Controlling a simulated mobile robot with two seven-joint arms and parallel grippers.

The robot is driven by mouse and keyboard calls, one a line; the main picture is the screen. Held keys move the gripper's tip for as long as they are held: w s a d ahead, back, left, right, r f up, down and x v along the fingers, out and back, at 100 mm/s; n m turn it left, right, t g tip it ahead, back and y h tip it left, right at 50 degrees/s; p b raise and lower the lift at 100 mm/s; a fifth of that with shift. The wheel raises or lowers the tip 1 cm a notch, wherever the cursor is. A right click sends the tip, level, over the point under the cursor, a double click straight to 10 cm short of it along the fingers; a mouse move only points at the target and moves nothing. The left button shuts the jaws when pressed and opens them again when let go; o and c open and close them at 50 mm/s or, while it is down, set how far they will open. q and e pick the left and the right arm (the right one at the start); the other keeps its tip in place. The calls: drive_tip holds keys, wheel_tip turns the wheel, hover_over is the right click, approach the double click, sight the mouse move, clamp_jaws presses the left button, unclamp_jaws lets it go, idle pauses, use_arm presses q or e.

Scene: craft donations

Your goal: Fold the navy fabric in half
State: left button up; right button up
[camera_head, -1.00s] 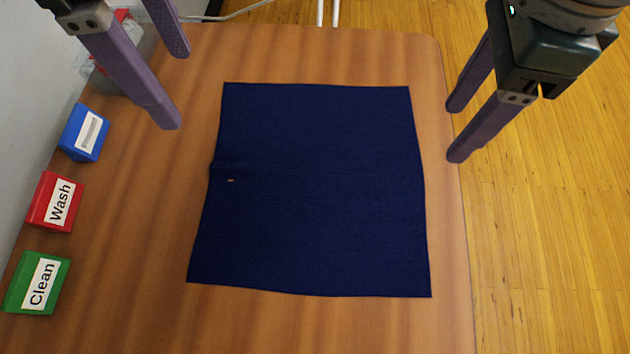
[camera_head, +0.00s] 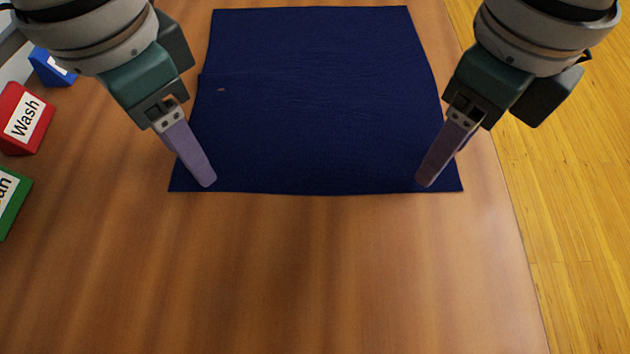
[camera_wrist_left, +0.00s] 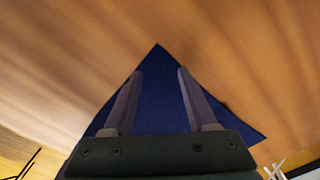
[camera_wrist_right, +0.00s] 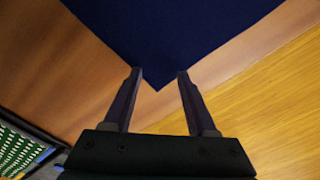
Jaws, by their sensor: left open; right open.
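My left gripper (camera_head: 208,182) is over the fabric's near left corner. In the left wrist view its fingers (camera_wrist_left: 158,75) are open, with the corner of the fabric (camera_wrist_left: 158,100) between and beyond them. My right gripper (camera_head: 424,182) is over the near right part of the fabric. In the right wrist view its fingers (camera_wrist_right: 158,75) are open, and a corner of the fabric (camera_wrist_right: 160,40) points between the tips. Neither gripper holds cloth.
The wooden table (camera_head: 320,280) is bare in front of the fabric. At the left stand a red "Wash" sign (camera_head: 25,118), a green sign (camera_head: 10,200) partly out of frame, and a blue block (camera_head: 52,66). Wood floor (camera_head: 570,200) lies beyond the table's right edge.

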use_arm(q)
drive_tip(key=shift+f, duration=0.45)
use_arm(e)
drive_tip(key=shift+f, duration=0.4)
use_arm(q)
drive_tip(key=shift+f+b, duration=0.2)
drive_tip(key=shift+b, duration=0.1)
use_arm(e)
drive_tip(key=shift+f, duration=0.25)
use_arm(q)
drive_tip(key=shift+r, duration=0.1)
drive_tip(key=shift+c, duration=0.3)
use_arm(e)
drive_tip(key=shift+r, duration=0.1)
drive_tip(key=shift+c, duration=0.3)
use_arm(q)
clamp_jaws()
use_arm(e)
clamp_jaws()
drive_tip(key=shift+r, duration=0.1)
